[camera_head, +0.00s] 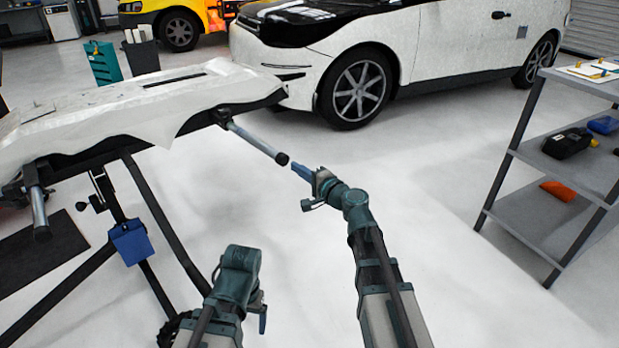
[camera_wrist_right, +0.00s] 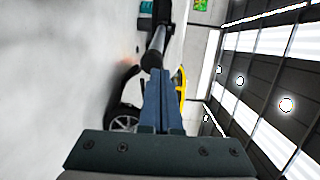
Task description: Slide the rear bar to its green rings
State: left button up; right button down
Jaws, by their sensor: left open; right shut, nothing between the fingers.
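A grey metal bar (camera_head: 255,140) with a dark end cap sticks out from the right end of the wrapped panel's stand. A second grey bar (camera_head: 39,208) sticks out at the stand's left end. I cannot tell for certain which is the rear bar, and no green rings can be made out. My right gripper (camera_head: 301,172) is shut and empty, its blue fingers pointing at the first bar's capped end, seemingly just short of it. In the right wrist view that bar (camera_wrist_right: 157,46) lies beyond the fingertips (camera_wrist_right: 157,73). My left gripper (camera_head: 262,316) is open, low in front, away from both bars.
A white-covered panel (camera_head: 110,110) lies on the dark stand, with a blue box (camera_head: 130,242) on its leg. A white car (camera_head: 430,45) stands behind. A grey shelf cart (camera_head: 565,165) stands at the right. The floor between cart and stand is clear.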

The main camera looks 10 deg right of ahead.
aim_at(282, 158)
jog(key=shift+x, duration=2.5)
jog(key=shift+w+a, duration=0.35)
jog(key=shift+w, duration=0.25)
jog(key=shift+s, duration=0.1)
jog(key=v, duration=1.4)
jog(key=shift+p, duration=0.3)
